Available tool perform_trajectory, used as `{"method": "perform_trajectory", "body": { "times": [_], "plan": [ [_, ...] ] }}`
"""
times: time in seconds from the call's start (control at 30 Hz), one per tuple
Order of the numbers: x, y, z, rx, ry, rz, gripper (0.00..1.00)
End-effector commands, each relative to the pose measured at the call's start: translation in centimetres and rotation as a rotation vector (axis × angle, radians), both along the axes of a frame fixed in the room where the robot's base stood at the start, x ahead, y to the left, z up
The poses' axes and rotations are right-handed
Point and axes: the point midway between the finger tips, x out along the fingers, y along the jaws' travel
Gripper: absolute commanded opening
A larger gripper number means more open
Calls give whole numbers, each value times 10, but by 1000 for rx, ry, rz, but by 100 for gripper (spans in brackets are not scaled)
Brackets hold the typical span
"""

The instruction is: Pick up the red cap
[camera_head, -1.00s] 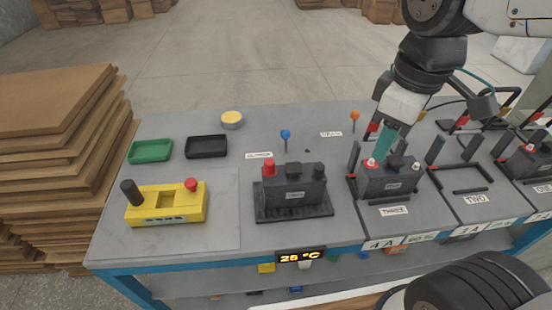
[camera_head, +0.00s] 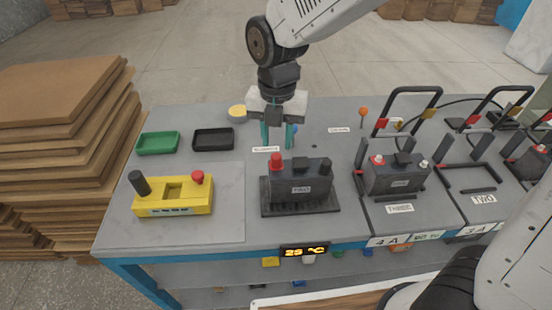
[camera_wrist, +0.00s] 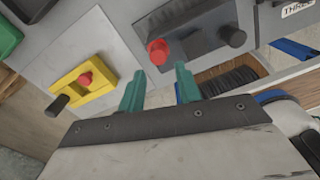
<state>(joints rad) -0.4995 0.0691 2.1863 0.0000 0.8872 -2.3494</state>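The red cap (camera_head: 276,160) sits on the left post of the dark battery (camera_head: 300,188), which stands on a black tray (camera_head: 322,208) at the middle of the bench. The cap also shows in the wrist view (camera_wrist: 157,50), just beyond the fingertips and roughly in line with the gap between them. My gripper (camera_head: 278,140) has two teal fingers pointing down, apart and empty, above and around the back of the cap in the head view. In the wrist view my gripper (camera_wrist: 160,72) is also open with nothing between its fingers. The cap appears untouched.
A yellow device (camera_head: 172,196) with a red button and black knob is left of the battery. Green (camera_head: 158,143) and black (camera_head: 213,138) trays lie behind it. Another battery (camera_head: 396,175) stands right, by the THREE label, near upright black handles. A blue-headed pin stands behind the fingers.

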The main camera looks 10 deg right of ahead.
Motion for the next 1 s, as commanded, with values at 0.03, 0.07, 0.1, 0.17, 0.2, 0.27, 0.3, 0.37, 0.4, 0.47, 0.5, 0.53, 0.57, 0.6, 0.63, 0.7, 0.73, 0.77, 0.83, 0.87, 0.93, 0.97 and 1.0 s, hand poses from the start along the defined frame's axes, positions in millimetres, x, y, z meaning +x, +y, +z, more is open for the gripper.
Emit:
{"method": "perform_trajectory", "body": {
  "times": [0.03, 0.07, 0.1, 0.17, 0.2, 0.27, 0.3, 0.37, 0.4, 0.47, 0.5, 0.53, 0.57, 0.6, 0.63, 0.7, 0.73, 0.77, 0.83, 0.87, 0.93, 0.97, 1.0],
  "plan": [
    [0, 0, -6, -1, 1, -1, 34],
    [1, 0, -10, -1, 1, -1, 34],
    [2, 0, -17, -2, 4, -1, 34],
    [3, 1, -26, -1, 2, -2, 34],
    [4, 1, -32, -1, 2, -2, 34],
    [3, 1, -40, -1, 2, -2, 34],
    [4, 1, -44, -1, 1, -2, 34],
    [4, 1, -48, -1, 1, -3, 34],
    [4, 1, -50, -1, 1, -3, 34],
    [4, 1, -50, 0, 0, -3, 34],
    [4, 1, -50, 0, 0, -3, 34],
    [4, 1, -50, 0, -1, -3, 34],
    [4, 1, -50, 0, -1, -3, 34],
    [4, 1, -50, 0, -1, -3, 34],
    [4, 1, -50, 1, -1, -3, 31],
    [4, 1, -50, 1, -1, -3, 12],
    [4, 1, -50, 1, -1, -3, 4],
    [4, 1, -50, 1, -1, -3, 2],
    [4, 1, -50, 1, -1, -3, 2],
    [4, 1, -50, 0, 0, -3, 2],
    [4, 1, -50, 1, -1, -3, 2],
    [4, 1, -50, 1, -1, -3, 2],
    [4, 1, -50, 1, -1, -3, 2]
  ]
}}
